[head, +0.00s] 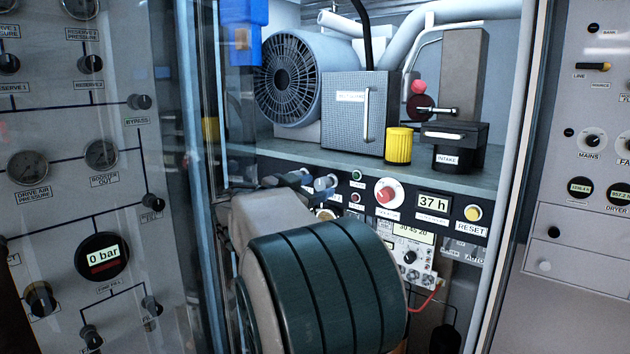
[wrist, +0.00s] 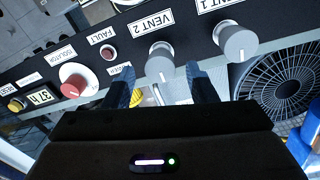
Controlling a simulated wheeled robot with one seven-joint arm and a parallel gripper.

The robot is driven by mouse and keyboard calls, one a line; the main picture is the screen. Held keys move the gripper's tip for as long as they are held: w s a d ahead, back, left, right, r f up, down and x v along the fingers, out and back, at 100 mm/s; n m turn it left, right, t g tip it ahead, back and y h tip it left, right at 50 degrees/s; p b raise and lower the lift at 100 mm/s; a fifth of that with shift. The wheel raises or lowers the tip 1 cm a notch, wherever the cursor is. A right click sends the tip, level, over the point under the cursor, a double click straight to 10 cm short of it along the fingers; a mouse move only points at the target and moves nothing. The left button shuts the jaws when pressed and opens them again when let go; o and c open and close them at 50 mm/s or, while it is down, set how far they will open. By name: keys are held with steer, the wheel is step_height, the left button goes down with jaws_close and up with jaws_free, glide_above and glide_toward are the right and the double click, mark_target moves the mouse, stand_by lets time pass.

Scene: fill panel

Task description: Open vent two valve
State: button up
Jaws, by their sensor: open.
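The vent 2 valve is a grey round knob (wrist: 160,62) with a pale mark line, under the label "VENT 2" in the wrist view. My gripper (wrist: 160,84) is open, with one dark finger on each side of the knob's lower part in the picture. I cannot tell whether the fingers reach around the knob or stop short of it; no contact shows. In the head view, my gripper (head: 305,181) is at the panel's left part, and my arm hides much of the panel below it.
A similar vent 1 knob (wrist: 237,42) sits right of vent 2 in the wrist view. A small fault light (wrist: 108,52) and the red isolator knob (wrist: 75,80) are to the left. A glass door edge (head: 205,150) stands close left of my arm in the head view.

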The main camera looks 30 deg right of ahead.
steer(key=shift+w+d, duration=0.15)
steer(key=shift+d, duration=0.35)
steer(key=c, duration=1)
steer(key=shift+o, duration=0.2)
steer(key=shift+a, duration=0.2)
steer(key=shift+d, duration=0.15)
steer(key=shift+f+b, duration=0.15)
steer(key=shift+b, duration=0.25)
steer(key=shift+n+b, duration=0.3)
steer(key=shift+b, duration=0.15)
